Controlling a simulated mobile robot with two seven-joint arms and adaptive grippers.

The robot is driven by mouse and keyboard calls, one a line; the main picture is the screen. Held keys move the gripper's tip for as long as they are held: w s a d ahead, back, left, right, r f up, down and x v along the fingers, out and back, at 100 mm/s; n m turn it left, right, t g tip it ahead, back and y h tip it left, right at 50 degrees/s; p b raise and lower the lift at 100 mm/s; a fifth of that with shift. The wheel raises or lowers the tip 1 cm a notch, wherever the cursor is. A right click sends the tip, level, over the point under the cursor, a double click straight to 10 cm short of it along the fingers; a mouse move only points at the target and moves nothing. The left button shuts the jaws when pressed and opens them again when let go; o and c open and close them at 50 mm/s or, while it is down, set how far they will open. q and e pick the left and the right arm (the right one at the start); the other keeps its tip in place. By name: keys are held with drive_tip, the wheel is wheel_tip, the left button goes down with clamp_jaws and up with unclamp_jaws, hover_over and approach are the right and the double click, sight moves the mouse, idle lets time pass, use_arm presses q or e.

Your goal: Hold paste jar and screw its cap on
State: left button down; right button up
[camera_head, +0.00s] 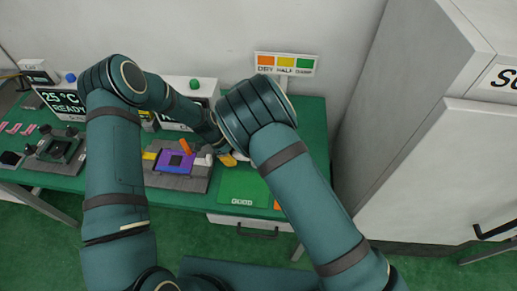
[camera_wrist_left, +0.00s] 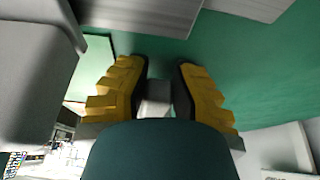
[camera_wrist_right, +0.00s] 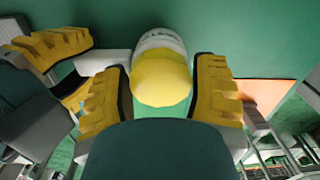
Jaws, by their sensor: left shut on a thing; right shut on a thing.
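The paste jar's white body, with dark lettering, shows in the right wrist view (camera_wrist_right: 160,39). Its rounded yellow cap (camera_wrist_right: 161,80) sits at the near end, in line with the body. My right gripper (camera_wrist_right: 162,70) has its yellow fingers shut on either side of the cap. My left gripper (camera_wrist_right: 65,68) comes in from the left there. Its fingers are closed around a pale block that reaches to the jar; the block also shows between the fingers of my left gripper (camera_wrist_left: 162,75) in the left wrist view. In the head view my arms hide most of the jar.
A green table (camera_head: 313,125) carries a grey fixture with a purple plate (camera_head: 172,162), a green pad (camera_head: 240,188) and a small press-like device (camera_head: 60,150). A sign with coloured squares (camera_head: 286,64) stands at the back. A tall white cabinet (camera_head: 430,150) is at the right.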

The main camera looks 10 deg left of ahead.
drive_tip(key=o, duration=1.2)
drive_tip(key=shift+r, duration=0.15)
drive_tip(key=shift+r, duration=1.4)
drive_tip(key=shift+o, duration=0.2)
drive_tip(key=shift+a, duration=0.15)
